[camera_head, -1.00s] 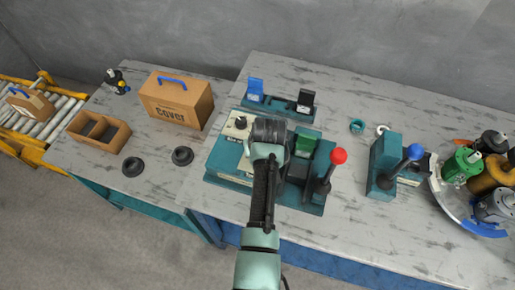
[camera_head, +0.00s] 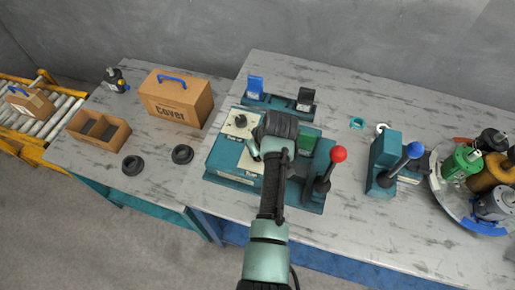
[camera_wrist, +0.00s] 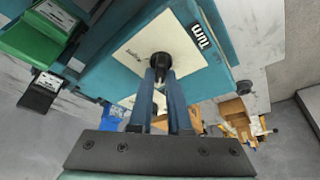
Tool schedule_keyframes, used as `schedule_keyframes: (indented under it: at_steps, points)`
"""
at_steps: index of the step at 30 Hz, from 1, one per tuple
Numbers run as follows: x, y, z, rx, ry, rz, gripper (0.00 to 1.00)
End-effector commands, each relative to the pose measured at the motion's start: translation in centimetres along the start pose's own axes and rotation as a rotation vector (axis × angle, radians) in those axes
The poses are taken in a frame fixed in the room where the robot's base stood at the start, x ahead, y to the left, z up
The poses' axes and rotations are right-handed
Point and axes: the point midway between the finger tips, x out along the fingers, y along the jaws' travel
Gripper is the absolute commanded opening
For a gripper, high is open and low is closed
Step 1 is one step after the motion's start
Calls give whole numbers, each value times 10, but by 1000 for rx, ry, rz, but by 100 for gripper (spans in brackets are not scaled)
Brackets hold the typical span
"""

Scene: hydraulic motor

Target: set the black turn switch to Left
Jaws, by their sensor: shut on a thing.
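The black turn switch (camera_wrist: 160,62) is a small round knob on a white plate (camera_wrist: 185,55) of the teal control box. Beside it, a label on the box reads "Turn". My gripper (camera_wrist: 163,77) is shut on the knob, its two fingers at either side of it. The small lettering on the plate is too small to read surely. In the head view my gripper (camera_head: 253,151) reaches down to the nearer white plate on the left part of the box (camera_head: 212,160), and it hides the knob there.
Another black knob (camera_head: 240,121) sits on the farther plate. A red-ball lever (camera_head: 338,155) and green switch (camera_head: 306,142) stand right of my gripper. Blue (camera_head: 255,86) and black (camera_head: 305,98) switches stand behind. A blue-ball lever (camera_head: 415,151) is farther right.

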Motion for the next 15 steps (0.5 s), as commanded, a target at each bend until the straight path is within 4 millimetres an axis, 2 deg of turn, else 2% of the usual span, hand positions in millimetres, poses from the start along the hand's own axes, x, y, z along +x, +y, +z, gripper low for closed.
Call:
schedule_keyframes:
  at_steps: [1, 6, 15]
  points:
    - [-1, 0, -1, -3, 2, 1, 18]
    - [-1, 0, -1, -2, 1, 1, 46]
    - [-1, 0, 0, -1, 0, 1, 46]
